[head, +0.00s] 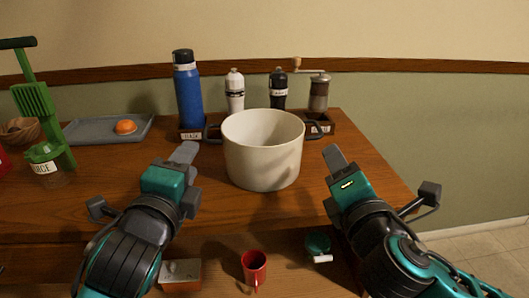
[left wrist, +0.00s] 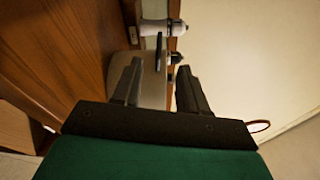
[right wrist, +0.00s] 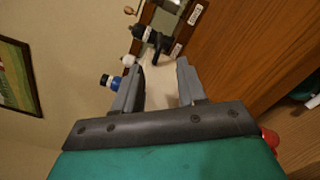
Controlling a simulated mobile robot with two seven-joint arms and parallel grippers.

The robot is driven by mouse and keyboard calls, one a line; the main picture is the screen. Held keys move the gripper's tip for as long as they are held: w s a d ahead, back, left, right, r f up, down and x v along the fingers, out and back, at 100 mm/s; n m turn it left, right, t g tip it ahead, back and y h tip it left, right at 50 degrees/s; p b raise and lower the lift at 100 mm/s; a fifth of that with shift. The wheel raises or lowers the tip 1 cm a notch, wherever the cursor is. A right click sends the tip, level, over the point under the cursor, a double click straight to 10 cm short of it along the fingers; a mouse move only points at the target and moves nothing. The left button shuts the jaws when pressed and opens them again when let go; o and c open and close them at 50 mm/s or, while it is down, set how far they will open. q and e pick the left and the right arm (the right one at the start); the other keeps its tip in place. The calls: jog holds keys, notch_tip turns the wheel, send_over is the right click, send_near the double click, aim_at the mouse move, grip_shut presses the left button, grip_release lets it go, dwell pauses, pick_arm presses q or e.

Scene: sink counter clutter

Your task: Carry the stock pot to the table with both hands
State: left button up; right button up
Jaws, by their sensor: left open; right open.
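The stock pot (head: 262,158) is a large cream pot with dark side handles. It stands upright on the wooden table near its front right. My left gripper (head: 186,152) is open to the left of the pot, apart from it in the head view. My right gripper (head: 334,157) is open to the right of the pot, also apart from it. In the left wrist view the pot (left wrist: 154,93) shows between and beyond the open fingers. In the right wrist view the pot (right wrist: 160,88) also shows between the fingers (right wrist: 160,80). Both grippers are empty.
Behind the pot stand a blue bottle (head: 188,95), a white mill (head: 235,92), a black mill (head: 279,90) and a grinder (head: 319,93). A grey tray (head: 88,131) with an orange fruit (head: 125,127) lies left. A red mug (head: 254,268) stands on a lower surface in front.

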aim_at(207, 129)
pick_arm(q)
jog(key=w, duration=0.4)
jog(key=w+d, duration=0.1)
jog(key=w, duration=0.7)
jog(key=shift+w+d+f, duration=0.15)
jog(key=shift+w+f, duration=0.1)
jog(key=shift+w, duration=0.15)
pick_arm(e)
jog(key=w, duration=0.8)
jog(key=w+a, duration=0.1)
jog(key=w, duration=0.3)
jog(key=shift+w, duration=0.4)
jog(key=shift+c, duration=0.2)
pick_arm(q)
jog(key=c, duration=0.8)
pick_arm(e)
grip_shut()
jog(key=shift+f, duration=0.15)
jog(key=shift+s+d+f, duration=0.1)
jog(key=shift+f, duration=0.15)
pick_arm(q)
jog(key=shift+r, duration=0.2)
pick_arm(e)
jog(key=shift+r, duration=0.25)
